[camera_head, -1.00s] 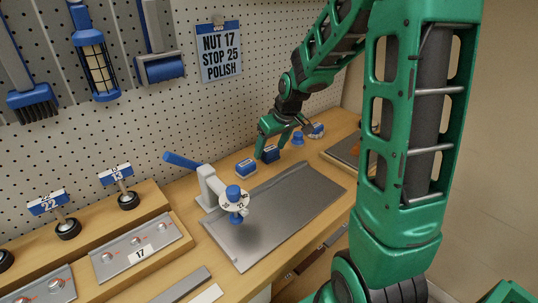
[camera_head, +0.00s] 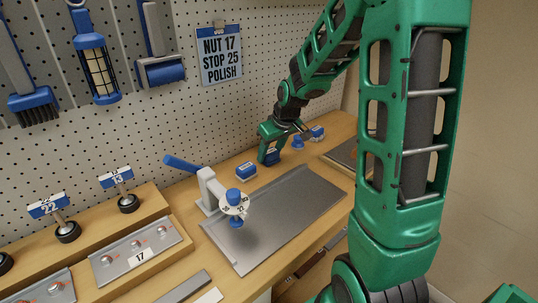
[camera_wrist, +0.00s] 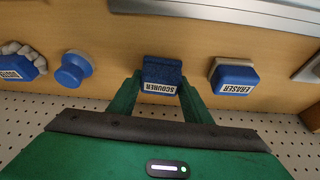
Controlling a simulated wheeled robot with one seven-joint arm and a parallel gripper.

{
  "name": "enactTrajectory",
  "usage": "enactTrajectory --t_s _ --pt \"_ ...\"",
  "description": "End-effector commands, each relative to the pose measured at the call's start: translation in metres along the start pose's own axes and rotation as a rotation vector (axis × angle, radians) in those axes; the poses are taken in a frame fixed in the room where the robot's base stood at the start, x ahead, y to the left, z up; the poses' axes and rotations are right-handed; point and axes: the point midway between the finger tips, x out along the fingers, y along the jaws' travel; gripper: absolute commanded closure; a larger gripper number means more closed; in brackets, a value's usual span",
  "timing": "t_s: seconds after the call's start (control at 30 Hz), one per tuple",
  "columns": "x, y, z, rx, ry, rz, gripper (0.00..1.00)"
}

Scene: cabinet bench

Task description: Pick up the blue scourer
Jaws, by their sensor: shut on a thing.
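The blue scourer (camera_wrist: 162,72) has a dark blue rough top and a white label reading SCOURER. In the wrist view it sits between the two green fingers of my gripper (camera_wrist: 160,88), which are shut on its sides. In the head view the scourer (camera_head: 272,157) shows as a small dark blue block, partly hidden by my gripper (camera_head: 269,150) at the back of the bench. I cannot tell whether it still touches the bench top.
A blue eraser (camera_wrist: 233,76) and a blue round-knobbed thing (camera_wrist: 73,69) stand on either side of the scourer. A labelled blue duster (camera_wrist: 22,63) lies further left. The pegboard (camera_head: 270,60) rises close behind. A metal tray (camera_head: 285,215) and a blue-handled press (camera_head: 212,188) are in front.

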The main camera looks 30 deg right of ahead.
Motion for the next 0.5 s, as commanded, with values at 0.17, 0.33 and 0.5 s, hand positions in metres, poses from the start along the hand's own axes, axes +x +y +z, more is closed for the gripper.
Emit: enactTrajectory --t_s 0.17,0.33,0.5 --pt "-0.015 0.000 -0.007 -0.001 0.005 0.002 0.78" --pt "-0.040 -0.008 -0.019 -0.006 0.005 -0.001 0.78" --pt "-0.057 -0.044 -0.032 -0.006 0.004 -0.001 0.78"
